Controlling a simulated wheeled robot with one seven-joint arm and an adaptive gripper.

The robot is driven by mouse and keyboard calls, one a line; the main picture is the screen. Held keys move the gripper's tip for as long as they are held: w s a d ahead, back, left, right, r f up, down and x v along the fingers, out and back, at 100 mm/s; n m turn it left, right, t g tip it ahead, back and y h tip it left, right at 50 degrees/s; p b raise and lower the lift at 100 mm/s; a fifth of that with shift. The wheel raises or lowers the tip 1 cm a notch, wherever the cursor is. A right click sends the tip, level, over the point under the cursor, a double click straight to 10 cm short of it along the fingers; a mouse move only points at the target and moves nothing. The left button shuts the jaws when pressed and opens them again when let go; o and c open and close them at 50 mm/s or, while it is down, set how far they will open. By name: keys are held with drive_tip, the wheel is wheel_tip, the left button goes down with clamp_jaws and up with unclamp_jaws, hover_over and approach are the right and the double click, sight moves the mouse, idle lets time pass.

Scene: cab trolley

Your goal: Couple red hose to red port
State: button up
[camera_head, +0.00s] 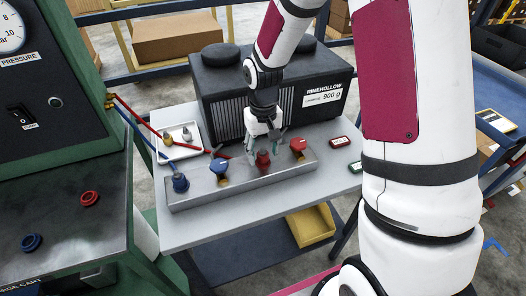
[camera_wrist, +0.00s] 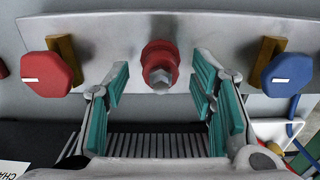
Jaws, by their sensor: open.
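A silver manifold bar (camera_head: 240,182) lies on the grey table. A red port (camera_head: 263,160) stands on it between a blue knob (camera_head: 218,166) and a red knob (camera_head: 298,145). In the wrist view the port is a red collar with a metal hex tip (camera_wrist: 160,72). My gripper (camera_head: 263,148) is open just behind the port. In the wrist view its teal fingers (camera_wrist: 160,95) stand either side of the port's line, apart from it, with nothing between them. The red hose (camera_head: 165,126) runs from the green cart toward the manifold's back; its end is hard to make out.
A blue fitting (camera_head: 181,182) stands at the manifold's left end, with a blue hose reaching it. A white tray (camera_head: 178,155) holds small metal fittings. A black box (camera_head: 225,88) stands behind. The table front is clear.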

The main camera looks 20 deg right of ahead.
wheel_tip(320, 180, up, 11)
idle(0.4)
drive_tip(key=shift+r, duration=0.1)
drive_tip(key=o, duration=1.2)
drive_tip(key=shift+r+p, duration=2.75)
drive_tip(key=shift+r, duration=1.75)
